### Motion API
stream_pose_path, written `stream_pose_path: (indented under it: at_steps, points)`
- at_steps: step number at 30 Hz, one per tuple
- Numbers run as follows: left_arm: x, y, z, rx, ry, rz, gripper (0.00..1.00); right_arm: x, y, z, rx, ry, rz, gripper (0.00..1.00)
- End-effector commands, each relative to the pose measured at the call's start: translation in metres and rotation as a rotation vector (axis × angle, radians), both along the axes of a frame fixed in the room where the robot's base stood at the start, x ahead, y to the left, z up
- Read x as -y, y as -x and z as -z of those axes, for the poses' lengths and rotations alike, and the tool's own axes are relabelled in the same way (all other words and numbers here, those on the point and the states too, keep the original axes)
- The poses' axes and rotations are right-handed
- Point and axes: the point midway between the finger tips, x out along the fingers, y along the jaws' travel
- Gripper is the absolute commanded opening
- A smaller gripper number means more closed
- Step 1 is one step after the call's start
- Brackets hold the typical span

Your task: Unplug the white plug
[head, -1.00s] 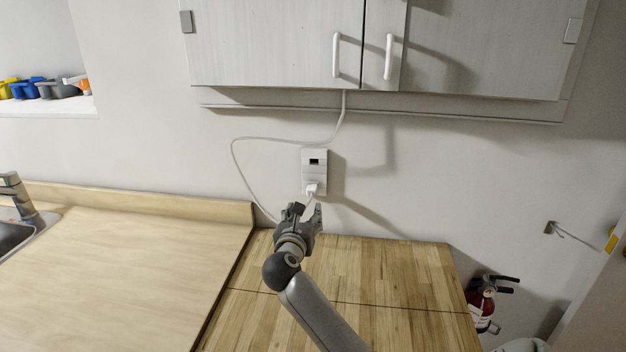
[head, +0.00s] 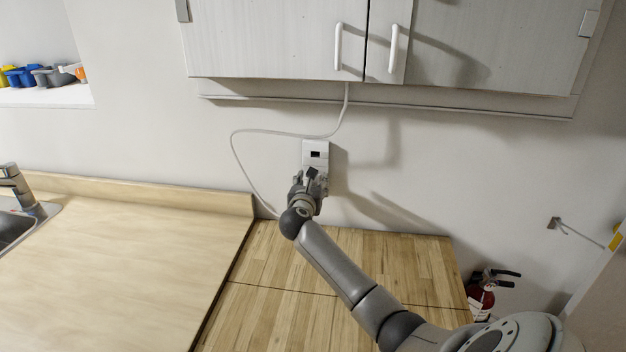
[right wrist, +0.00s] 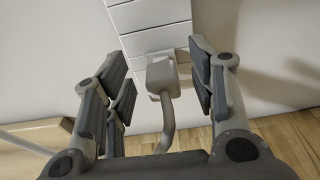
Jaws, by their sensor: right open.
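The white plug (right wrist: 163,77) sits in the lower part of the wall outlet (head: 315,151), with its cord running down from it. In the right wrist view the outlet plate (right wrist: 150,22) is behind the plug. My right gripper (head: 314,174) is at the outlet and hides the plug in the head view. In the right wrist view my right gripper (right wrist: 160,85) is open, with fingers on both sides of the plug and a gap on each side. My left gripper is not in view.
A white cord (head: 236,160) loops along the wall up to the cabinet (head: 270,40). The wooden counter (head: 290,268) below is clear. A faucet (head: 18,187) and sink are at the left, and a fire extinguisher (head: 481,300) at the lower right.

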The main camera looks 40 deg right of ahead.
Motion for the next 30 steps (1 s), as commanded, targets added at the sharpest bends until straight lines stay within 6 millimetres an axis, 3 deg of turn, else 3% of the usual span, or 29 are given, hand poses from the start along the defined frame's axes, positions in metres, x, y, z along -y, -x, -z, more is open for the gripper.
stream_pose_path:
  at_steps: [15,26,27,30]
  points:
    - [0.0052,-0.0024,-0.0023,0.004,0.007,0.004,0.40,0.0100,-0.0074,0.0019,0.000,0.000,0.000,0.52]
    - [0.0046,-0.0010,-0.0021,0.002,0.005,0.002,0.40,0.0099,-0.0072,0.0021,0.000,0.000,0.001,0.06]
    - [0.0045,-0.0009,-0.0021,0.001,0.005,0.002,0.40,0.0099,-0.0072,0.0021,0.000,0.000,0.001,0.25]
    - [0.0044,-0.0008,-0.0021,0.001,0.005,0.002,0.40,0.0099,-0.0072,0.0021,0.000,0.000,0.001,0.12]
